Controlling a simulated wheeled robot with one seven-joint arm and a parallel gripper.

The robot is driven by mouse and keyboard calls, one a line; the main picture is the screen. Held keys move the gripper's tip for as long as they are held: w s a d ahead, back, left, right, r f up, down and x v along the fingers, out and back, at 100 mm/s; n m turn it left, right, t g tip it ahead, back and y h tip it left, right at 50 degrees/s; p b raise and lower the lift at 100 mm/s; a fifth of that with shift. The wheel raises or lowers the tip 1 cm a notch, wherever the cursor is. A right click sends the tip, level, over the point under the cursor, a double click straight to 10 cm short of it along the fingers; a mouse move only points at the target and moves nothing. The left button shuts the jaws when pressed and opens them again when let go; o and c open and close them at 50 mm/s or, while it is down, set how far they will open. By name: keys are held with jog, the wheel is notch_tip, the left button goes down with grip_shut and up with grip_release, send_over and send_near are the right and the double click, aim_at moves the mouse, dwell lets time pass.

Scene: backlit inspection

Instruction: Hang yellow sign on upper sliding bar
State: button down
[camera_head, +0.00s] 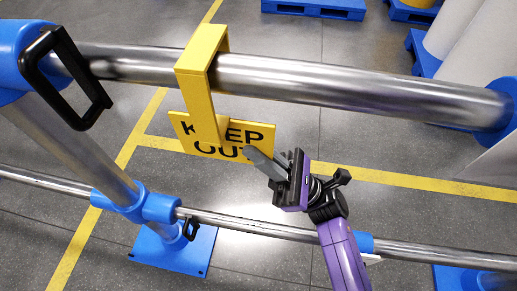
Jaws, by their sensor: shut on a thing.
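The yellow sign (257,132) reads "KEEP OUT" in black and has a broad yellow hook (200,92) on top. The hook passes over the upper sliding bar (330,82), a thick shiny metal tube, and the sign plate hangs below the bar. My gripper (262,163) is at the lower right part of the sign plate, below the bar, with its fingers shut on the sign. The hook's front strap covers part of the lettering. The exact contact between fingers and plate is partly hidden.
A blue post joint (22,58) with a black handle (75,80) stands at the left. A thinner lower rail (260,228) runs below my gripper. Blue pallets (318,8) and pale cylinders (460,35) lie behind. Grey floor with yellow lines shows between the bars.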

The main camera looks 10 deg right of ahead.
jog(key=c, duration=1.5)
grip_release()
